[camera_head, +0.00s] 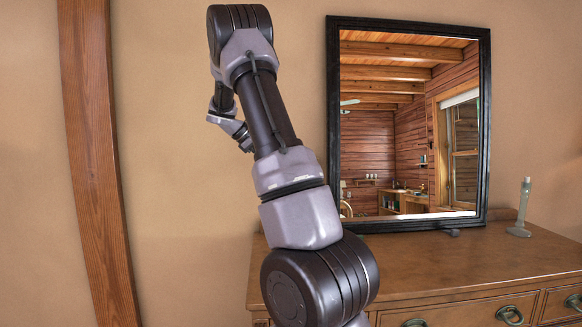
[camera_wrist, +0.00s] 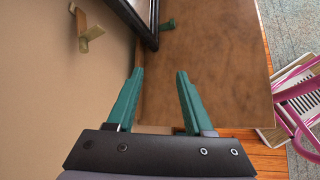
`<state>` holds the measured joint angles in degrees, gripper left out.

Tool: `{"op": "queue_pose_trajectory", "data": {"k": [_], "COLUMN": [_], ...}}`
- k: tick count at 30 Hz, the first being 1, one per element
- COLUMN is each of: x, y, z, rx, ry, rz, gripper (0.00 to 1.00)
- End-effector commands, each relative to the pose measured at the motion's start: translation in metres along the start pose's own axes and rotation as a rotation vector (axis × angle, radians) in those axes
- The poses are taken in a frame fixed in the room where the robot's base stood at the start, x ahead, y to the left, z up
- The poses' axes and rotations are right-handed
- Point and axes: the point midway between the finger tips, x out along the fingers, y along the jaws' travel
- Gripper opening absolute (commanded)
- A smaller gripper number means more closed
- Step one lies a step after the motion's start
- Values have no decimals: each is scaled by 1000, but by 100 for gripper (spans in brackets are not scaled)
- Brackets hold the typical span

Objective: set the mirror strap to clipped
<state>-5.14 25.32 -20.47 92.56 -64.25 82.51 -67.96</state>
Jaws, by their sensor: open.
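The black-framed mirror (camera_head: 333,130) leans upright against the wall on the dresser. Its frame edge (camera_wrist: 147,28) shows at the top of the wrist view. My gripper (camera_wrist: 159,73) is open and empty, with two green fingers above the dresser's end, apart from the bracket and the mirror. In the head view my arm hides the gripper.
The dresser top (camera_head: 470,255) is mostly bare. A grey upright object on a flat base (camera_head: 521,208) stands at its right. A small green block (camera_wrist: 167,25) sits at the mirror's foot. A pink chair (camera_wrist: 295,105) is on the floor beyond. A wooden post (camera_head: 95,160) runs up the left wall.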

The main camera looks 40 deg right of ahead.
Motion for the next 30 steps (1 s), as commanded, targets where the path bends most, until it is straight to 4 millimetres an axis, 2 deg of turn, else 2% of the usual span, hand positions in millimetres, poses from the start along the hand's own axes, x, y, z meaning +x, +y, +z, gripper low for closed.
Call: {"op": "queue_pose_trajectory", "data": {"k": [1, 3, 9, 12, 17, 23, 30], "x": [13, 26, 47, 50, 52, 64, 98], "y": [17, 40, 91, 106, 117, 124, 139], "z": [-11, -20, -52, -66, -79, -70, -42], "rx": [-79, -195, -475, -568, -645, -659, -660], "ry": [-88, -212, -538, -655, -756, -774, -772], "rz": [19, 48, 96, 108, 114, 112, 111], "gripper": [52, 52, 52, 52, 52, 52, 52]}}
